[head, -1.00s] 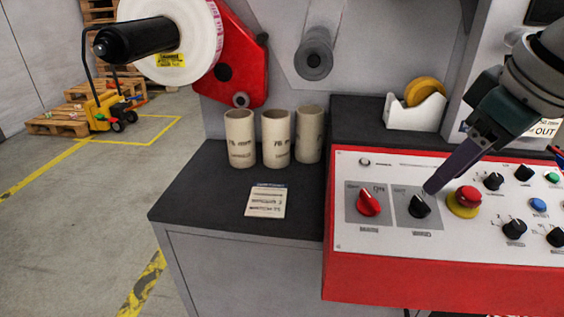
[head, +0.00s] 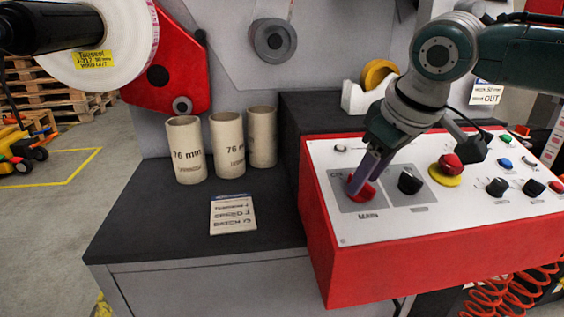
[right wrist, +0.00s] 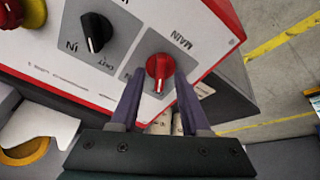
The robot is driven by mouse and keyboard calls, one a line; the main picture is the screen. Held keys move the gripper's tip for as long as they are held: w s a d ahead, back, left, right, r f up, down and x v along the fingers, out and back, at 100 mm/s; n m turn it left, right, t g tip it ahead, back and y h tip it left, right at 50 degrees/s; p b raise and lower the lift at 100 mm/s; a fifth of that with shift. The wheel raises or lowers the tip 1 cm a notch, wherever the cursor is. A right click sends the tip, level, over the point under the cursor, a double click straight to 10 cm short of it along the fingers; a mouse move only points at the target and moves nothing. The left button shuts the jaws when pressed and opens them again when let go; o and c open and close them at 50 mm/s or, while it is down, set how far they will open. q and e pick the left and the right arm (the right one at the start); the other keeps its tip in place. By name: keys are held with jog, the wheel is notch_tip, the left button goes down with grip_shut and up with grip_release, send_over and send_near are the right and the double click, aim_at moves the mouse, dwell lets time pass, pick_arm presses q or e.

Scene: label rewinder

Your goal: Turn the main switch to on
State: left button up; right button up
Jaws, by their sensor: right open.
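The main switch is a red knob (head: 361,188) on a grey plate marked MAIN, at the left end of the control panel (head: 345,228). In the right wrist view the red knob (right wrist: 160,67) shows between and just beyond the tips of my right gripper (right wrist: 160,85). My right gripper (head: 366,175) is open, with its purple fingers at the knob in the head view, partly covering it. Whether the fingers touch the knob I cannot tell. My left gripper is not in view.
A black knob (head: 410,180) sits right of the main switch, then a red emergency button (head: 450,164) on yellow. Several small knobs and buttons lie further right. Three cardboard cores (head: 228,147) and a label card (head: 233,214) are on the dark tabletop (head: 150,215).

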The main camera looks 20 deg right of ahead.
jog(key=shift+w+f, duration=0.15)
jog(key=shift+f, duration=0.1)
grip_shut()
dwell(0.5)
